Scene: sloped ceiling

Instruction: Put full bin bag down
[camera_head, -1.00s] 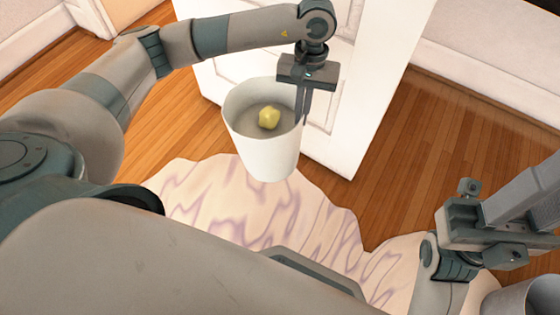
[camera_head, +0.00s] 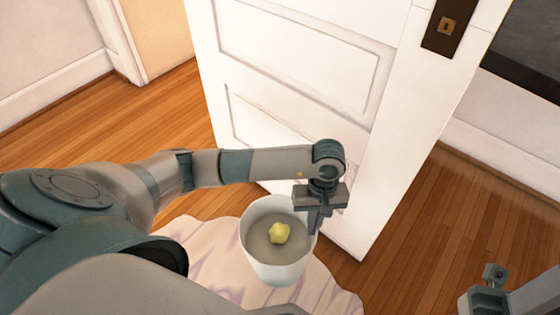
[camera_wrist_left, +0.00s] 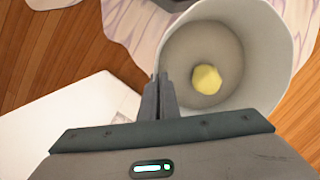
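A white bin (camera_head: 272,265) stands upright below my left arm, with a yellow lump (camera_head: 280,233) at its bottom. I cannot make out a separate bin bag. My left gripper (camera_head: 315,222) points down at the bin's right rim, its fingers close together on the rim. In the left wrist view the fingers (camera_wrist_left: 158,98) overlap the rim of the bin (camera_wrist_left: 284,50), and the yellow lump (camera_wrist_left: 206,79) shows inside. Whether the bin touches the floor is unclear. Part of my right gripper shows at the bottom right; its fingertips are out of view.
A white panelled door (camera_head: 300,60) stands open just behind the bin. A pale, purple-veined rug (camera_head: 205,250) lies beneath on the wooden floor (camera_head: 450,215). Bare floor is clear to the right of the door and at the far left.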

